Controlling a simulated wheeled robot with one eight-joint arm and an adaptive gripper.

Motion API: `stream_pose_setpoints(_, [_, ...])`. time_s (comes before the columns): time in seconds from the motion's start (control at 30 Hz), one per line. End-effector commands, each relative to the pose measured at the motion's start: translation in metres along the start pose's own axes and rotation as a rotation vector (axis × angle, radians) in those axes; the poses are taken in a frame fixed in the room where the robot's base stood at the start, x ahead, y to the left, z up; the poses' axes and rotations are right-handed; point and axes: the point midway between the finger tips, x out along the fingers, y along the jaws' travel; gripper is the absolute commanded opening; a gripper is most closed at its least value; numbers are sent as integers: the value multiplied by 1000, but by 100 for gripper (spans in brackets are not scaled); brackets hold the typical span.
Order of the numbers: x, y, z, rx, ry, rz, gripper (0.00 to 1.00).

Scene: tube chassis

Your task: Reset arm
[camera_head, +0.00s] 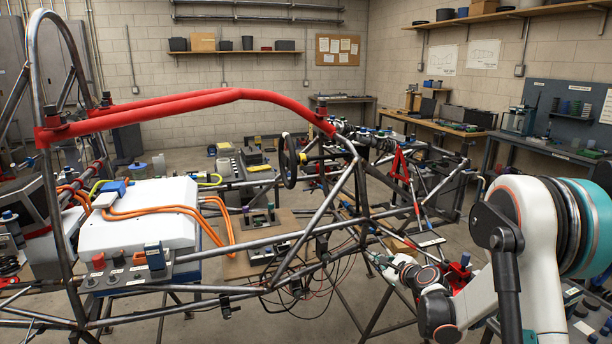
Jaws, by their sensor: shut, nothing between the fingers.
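My arm (535,240) enters from the right, with a teal joint, a white link and dark joints. It bends down and then back to the left.
The tube chassis (362,185) fills the middle and left, with a red padded bar (240,97), a white box (138,215), orange cables (165,210) and loose black wires (335,265). Workbenches (545,150) line the right wall. Open floor (480,225) shows between.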

Motion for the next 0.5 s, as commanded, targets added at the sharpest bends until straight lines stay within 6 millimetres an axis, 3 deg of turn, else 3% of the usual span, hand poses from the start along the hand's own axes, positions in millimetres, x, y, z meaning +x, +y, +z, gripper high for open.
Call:
stream_pose_setpoints(0.03, [-11, -2, 15, -61, 9, 16, 0])
stream_pose_setpoints(0.2, [-48, -4, 55, -291, 43, 73, 0])
stream_pose_setpoints(0.5, [-126, 8, 109, -692, 88, 186, 0])
